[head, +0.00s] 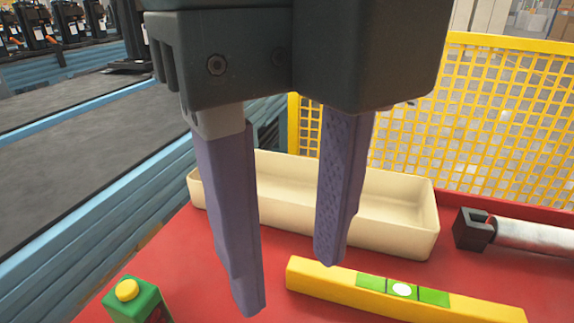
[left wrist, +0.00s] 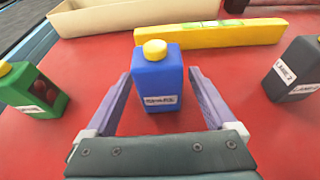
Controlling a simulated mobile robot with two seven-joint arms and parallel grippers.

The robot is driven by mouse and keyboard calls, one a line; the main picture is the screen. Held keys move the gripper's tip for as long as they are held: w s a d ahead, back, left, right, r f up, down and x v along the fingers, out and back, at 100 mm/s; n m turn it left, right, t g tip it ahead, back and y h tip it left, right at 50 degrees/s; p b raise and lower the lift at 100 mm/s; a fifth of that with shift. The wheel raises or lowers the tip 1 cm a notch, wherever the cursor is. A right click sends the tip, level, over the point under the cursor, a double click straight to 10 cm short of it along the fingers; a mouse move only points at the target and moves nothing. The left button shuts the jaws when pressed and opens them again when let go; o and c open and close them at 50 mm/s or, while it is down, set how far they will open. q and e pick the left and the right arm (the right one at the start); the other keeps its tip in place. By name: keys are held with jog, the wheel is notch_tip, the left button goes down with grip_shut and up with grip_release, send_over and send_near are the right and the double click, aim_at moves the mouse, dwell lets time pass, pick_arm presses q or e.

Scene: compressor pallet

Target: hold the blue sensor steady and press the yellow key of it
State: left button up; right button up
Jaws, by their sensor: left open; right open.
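The blue sensor (left wrist: 158,80) stands upright on the red table top in the left wrist view. It has a white label on its front and a round yellow key (left wrist: 155,49) on top. My left gripper (left wrist: 160,74) is open, with one finger on each side of the sensor; a gap shows at its lower sides, and contact farther up cannot be told. My right gripper (head: 290,284) hangs large in the head view, open and empty, fingers pointing down. The head view does not show the blue sensor.
A green sensor with a yellow key (head: 138,301) stands at the lower left. A dark grey labelled block (left wrist: 296,70) stands right of the blue sensor. A yellow level (head: 325,282), a cream tray (head: 405,243) and a metal cylinder (head: 530,235) lie behind. A yellow mesh fence (head: 480,110) borders the table.

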pick_arm(q)
grip_shut()
dwell(0.8)
